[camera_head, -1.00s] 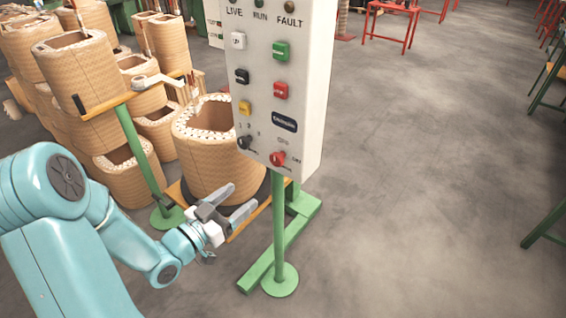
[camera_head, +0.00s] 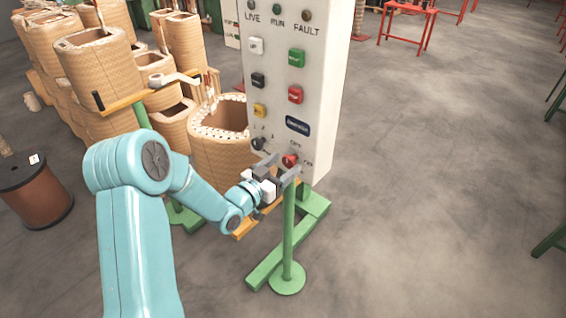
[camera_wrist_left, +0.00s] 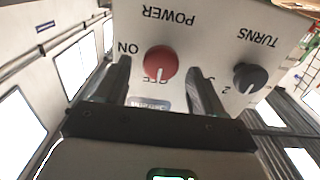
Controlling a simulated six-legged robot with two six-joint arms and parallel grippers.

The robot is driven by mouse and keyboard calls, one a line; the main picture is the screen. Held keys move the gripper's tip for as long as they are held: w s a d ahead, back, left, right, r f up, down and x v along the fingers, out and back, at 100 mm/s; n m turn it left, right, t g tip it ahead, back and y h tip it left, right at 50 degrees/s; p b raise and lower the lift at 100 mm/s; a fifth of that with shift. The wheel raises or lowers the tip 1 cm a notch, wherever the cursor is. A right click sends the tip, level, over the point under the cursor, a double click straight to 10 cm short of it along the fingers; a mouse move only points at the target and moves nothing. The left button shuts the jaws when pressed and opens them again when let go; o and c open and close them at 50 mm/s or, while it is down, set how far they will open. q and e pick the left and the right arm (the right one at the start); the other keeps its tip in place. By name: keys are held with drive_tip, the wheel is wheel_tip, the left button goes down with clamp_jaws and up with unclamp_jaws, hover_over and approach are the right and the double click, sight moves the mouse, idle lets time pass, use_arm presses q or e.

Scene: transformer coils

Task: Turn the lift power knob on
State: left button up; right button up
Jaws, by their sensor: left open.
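The red power knob (camera_head: 290,160) is at the lower right of the white control panel (camera_head: 270,95). In the left wrist view the red knob (camera_wrist_left: 160,63) sits under the word POWER, which appears upside down, with ON and OFF marked beside it. My left gripper (camera_head: 277,165) is open at the panel's lower edge. In the wrist view its fingers (camera_wrist_left: 160,88) stand either side of the knob, with gaps, not closed on it. The knob's exact setting is hard to tell. My right gripper is not in view.
A black turns knob (camera_wrist_left: 250,77) sits close beside one finger.

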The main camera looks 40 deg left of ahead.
use_arm(q)
drive_tip(key=shift+w, duration=0.35)
